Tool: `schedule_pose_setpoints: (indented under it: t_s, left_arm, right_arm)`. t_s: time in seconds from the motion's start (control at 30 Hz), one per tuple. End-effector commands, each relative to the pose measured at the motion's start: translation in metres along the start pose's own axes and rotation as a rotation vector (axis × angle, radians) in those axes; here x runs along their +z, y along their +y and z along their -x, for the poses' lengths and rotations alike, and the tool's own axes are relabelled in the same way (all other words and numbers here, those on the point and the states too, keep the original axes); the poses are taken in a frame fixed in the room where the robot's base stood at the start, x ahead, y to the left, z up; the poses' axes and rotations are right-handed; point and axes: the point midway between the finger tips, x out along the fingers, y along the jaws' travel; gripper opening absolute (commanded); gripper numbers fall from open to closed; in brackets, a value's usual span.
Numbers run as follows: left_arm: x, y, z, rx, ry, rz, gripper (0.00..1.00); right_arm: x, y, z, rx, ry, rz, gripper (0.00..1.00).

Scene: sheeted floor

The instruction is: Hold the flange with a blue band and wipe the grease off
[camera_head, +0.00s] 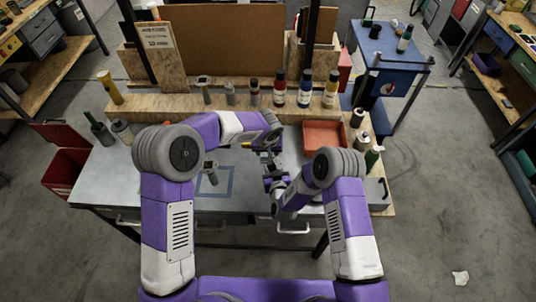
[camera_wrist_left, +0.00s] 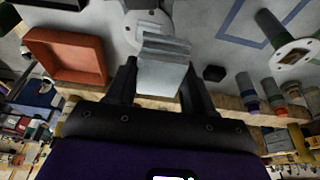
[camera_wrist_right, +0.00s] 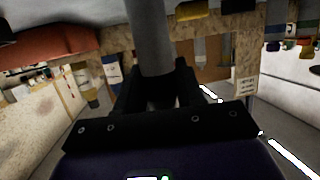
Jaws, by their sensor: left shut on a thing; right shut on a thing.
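My left gripper (camera_head: 267,150) is shut on a pale grey-blue folded cloth-like block (camera_wrist_left: 163,68). My right gripper (camera_head: 272,181) is shut on the grey cylindrical stem (camera_wrist_right: 148,35) of a flange. The pale round disc of a flange (camera_wrist_left: 143,28) shows just beyond the block in the left wrist view. The block overlaps the disc there; I cannot tell if they touch. No blue band or grease can be made out on the held flange. Another flange (camera_head: 211,168) with a grey stem stands near a blue square outline (camera_head: 216,184) on the table; it also shows in the left wrist view (camera_wrist_left: 292,52).
A red-orange tray (camera_head: 324,137) lies on the table's right side. Several bottles (camera_head: 305,88) and small banded cylinders (camera_head: 230,94) stand on the wooden ledge behind. Cans and bottles line the right edge. Bare grey tabletop (camera_head: 110,180) lies at the left.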

Motion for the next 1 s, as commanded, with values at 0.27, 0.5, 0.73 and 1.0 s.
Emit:
schedule_pose_setpoints:
  t_s: [0.27, 0.5, 0.73, 1.0]
  left_arm:
    - [-0.008, 0.001, 0.025, 0.001, 0.002, 0.000, 0.24]
    - [-0.010, 0.001, 0.031, 0.002, 0.000, 0.000, 0.24]
    - [-0.010, 0.001, 0.031, 0.001, 0.000, 0.000, 0.24]
    - [-0.009, 0.001, 0.030, 0.001, 0.000, 0.000, 0.24]
  right_arm:
    - [0.000, 0.000, 0.000, 0.000, 0.001, 0.000, 0.00]
    - [0.000, 0.000, 0.000, 0.000, 0.001, 0.000, 0.00]
    - [0.000, 0.000, 0.000, 0.000, 0.001, 0.000, 0.00]
    - [-0.001, 0.000, 0.000, 0.000, 0.002, 0.000, 0.57]
